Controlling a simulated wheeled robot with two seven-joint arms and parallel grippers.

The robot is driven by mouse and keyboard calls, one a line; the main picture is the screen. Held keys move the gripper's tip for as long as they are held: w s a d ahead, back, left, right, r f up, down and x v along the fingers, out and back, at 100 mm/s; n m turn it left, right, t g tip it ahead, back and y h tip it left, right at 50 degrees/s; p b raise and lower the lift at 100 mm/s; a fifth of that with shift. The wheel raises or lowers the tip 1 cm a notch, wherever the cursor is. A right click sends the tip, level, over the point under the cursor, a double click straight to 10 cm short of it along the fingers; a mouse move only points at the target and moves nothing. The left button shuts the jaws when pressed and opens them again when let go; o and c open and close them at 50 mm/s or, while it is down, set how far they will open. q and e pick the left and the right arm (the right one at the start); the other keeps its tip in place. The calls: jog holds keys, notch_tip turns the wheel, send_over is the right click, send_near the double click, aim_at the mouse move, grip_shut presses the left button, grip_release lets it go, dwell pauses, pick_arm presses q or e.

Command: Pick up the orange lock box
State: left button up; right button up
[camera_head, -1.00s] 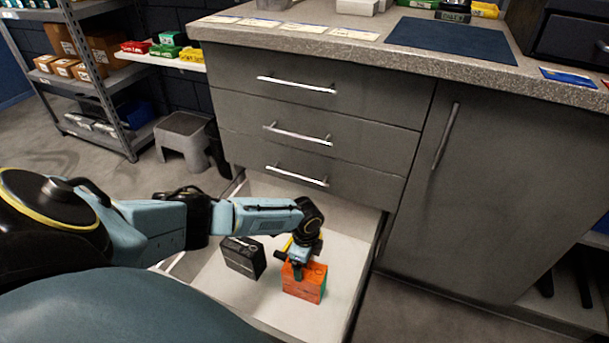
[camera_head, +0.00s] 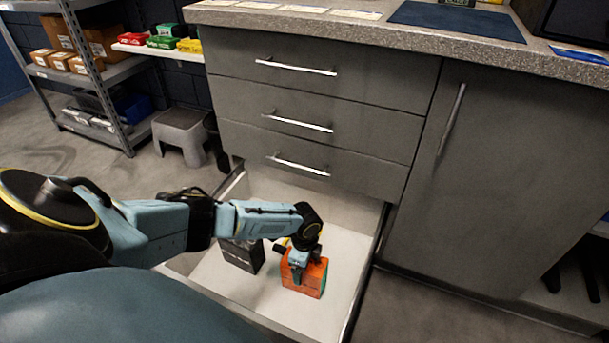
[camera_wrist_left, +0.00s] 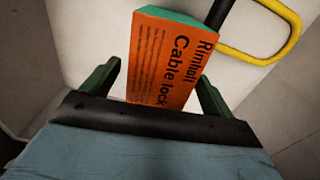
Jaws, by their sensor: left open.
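The orange lock box (camera_head: 308,279), with a green side, stands in the open bottom drawer (camera_head: 218,290). In the left wrist view the orange box (camera_wrist_left: 165,62) reads "Rimholt Cable lock". My left gripper (camera_head: 300,268) is over the box's near left side in the head view. In the left wrist view its open fingers (camera_wrist_left: 155,88) stand on either side of the box, with the box's lower part between them. I cannot tell whether either finger touches it. My right gripper is not in view.
A black box (camera_head: 243,256) stands in the drawer left of the orange box, partly behind my arm. A yellow loop (camera_wrist_left: 275,45) with a dark bar lies close behind the orange box. Closed drawers (camera_head: 300,120) rise above, and drawer walls surround the boxes.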

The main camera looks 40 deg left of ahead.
pick_arm(q)
jog(key=shift+c, duration=0.5)
jog(key=c, duration=1.7)
jog(key=shift+r, duration=0.1)
jog(key=shift+c, duration=0.2)
